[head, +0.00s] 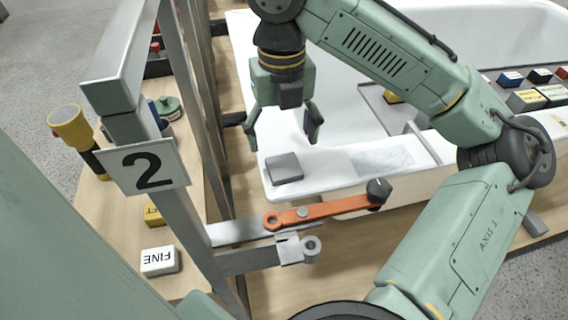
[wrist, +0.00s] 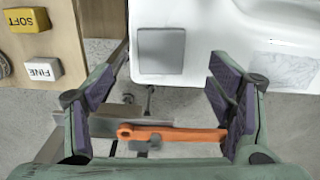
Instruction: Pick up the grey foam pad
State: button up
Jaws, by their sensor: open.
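The grey foam pad (head: 284,168) is a small flat square on the near left corner of the white bathtub rim (head: 330,182). In the wrist view the pad (wrist: 160,50) lies flat near the top middle, ahead of the fingertips and between their lines. My gripper (head: 281,128) is open and empty, pointing down above the rim and a little behind the pad in the head view. In the wrist view its two fingers (wrist: 164,88) are spread wider than the pad. The pad is fully in sight and nothing touches its sides.
An orange lever (head: 325,209) with a dark knob sits in front of the rim. A metal post with a "2" sign (head: 147,167) stands left. Blocks marked FINE (head: 160,261) and SOFT (wrist: 26,19) lie on the wooden board. Several blocks stand on the right tray (head: 483,88).

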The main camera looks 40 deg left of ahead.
aim_at(284, 165)
jog(key=f, duration=0.6)
jog(key=shift+s+d+f, duration=0.1)
jog(key=shift+d+f, duration=0.1)
jog(key=shift+f, duration=0.15)
jog(key=c, duration=0.9)
